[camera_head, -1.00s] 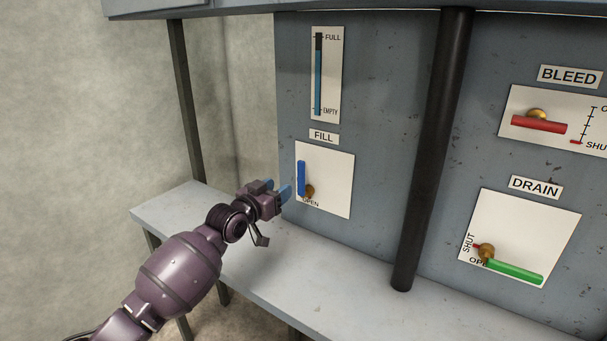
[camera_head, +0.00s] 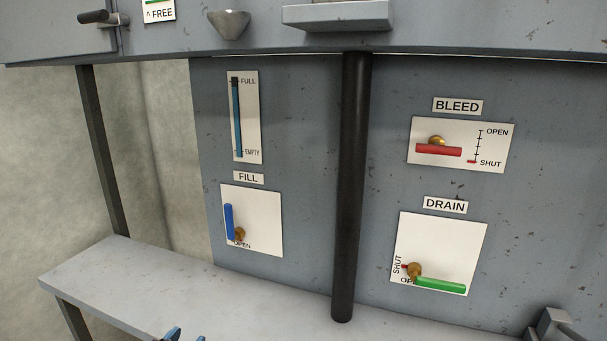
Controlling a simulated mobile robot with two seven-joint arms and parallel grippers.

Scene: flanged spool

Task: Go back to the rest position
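Only the blue fingertips of my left gripper (camera_head: 186,337) show, at the bottom edge in front of the bench. They are apart with nothing seen between them, well below the FILL plate and touching no handle. The rest of that gripper is out of frame. No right gripper fingers can be made out. The blue FILL handle (camera_head: 229,222) stands near upright on its plate. The level gauge (camera_head: 237,120) shows blue nearly up to FULL. The red BLEED handle (camera_head: 438,150) lies about level, and the green DRAIN handle (camera_head: 440,285) points right, slightly downward.
A grey bench (camera_head: 130,285) runs below the panel. A black vertical pipe (camera_head: 350,190) stands between the FILL and DRAIN plates. Overhead are a ledge (camera_head: 338,15), a funnel-like cup (camera_head: 229,22) and a dark knob handle (camera_head: 100,18). A dark grey part (camera_head: 555,325), unclear, shows at bottom right.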

